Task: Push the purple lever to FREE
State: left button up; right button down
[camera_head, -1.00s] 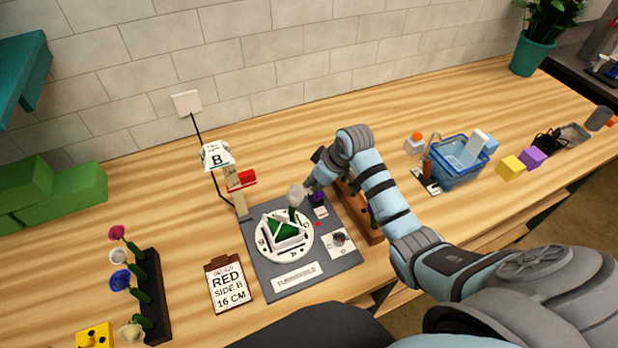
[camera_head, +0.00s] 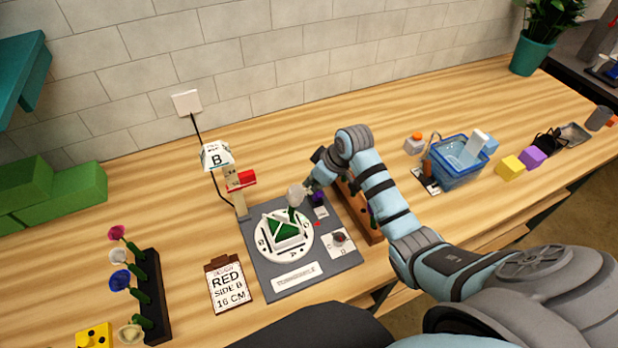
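The purple lever (camera_head: 318,199) is a small dark purple piece on the back right part of the grey turntable board (camera_head: 262,281), by a small white label (camera_head: 321,212). My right gripper (camera_head: 308,187) is just behind and above the lever, close to it; I cannot tell whether they touch. Its fingers are small and partly hidden, so their opening is unclear. A white round turntable (camera_head: 262,246) with a green block (camera_head: 284,231) and a whitish flower head (camera_head: 296,194) stands left of the lever. My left gripper is not in view.
A brown wooden rack (camera_head: 358,212) stands right of the board, under my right arm. A lamp-like stand marked B (camera_head: 217,156) rises behind the board. A sign (camera_head: 228,285) and a flower rack (camera_head: 153,290) are to the left. A blue basket (camera_head: 457,172) is to the right.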

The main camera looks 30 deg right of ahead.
jog(key=shift+s+a+f+g, duration=0.1)
jog(key=shift+s+f+g, duration=0.3)
jog(key=shift+s+f, duration=0.3)
jog(key=shift+w+r, duration=0.45)
jog(key=shift+r, duration=0.15)
jog(key=v, duration=0.4)
jog(key=a+v, duration=0.1)
jog(key=v, duration=0.1)
jog(key=shift+w+d+r, duration=0.1)
jog(key=shift+w+r, duration=0.1)
jog(key=shift+w, duration=0.15)
jog(key=shift+r, duration=0.3)
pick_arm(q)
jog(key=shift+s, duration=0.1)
pick_arm(e)
jog(key=shift+w, duration=0.45)
jog(key=shift+s, duration=0.1)
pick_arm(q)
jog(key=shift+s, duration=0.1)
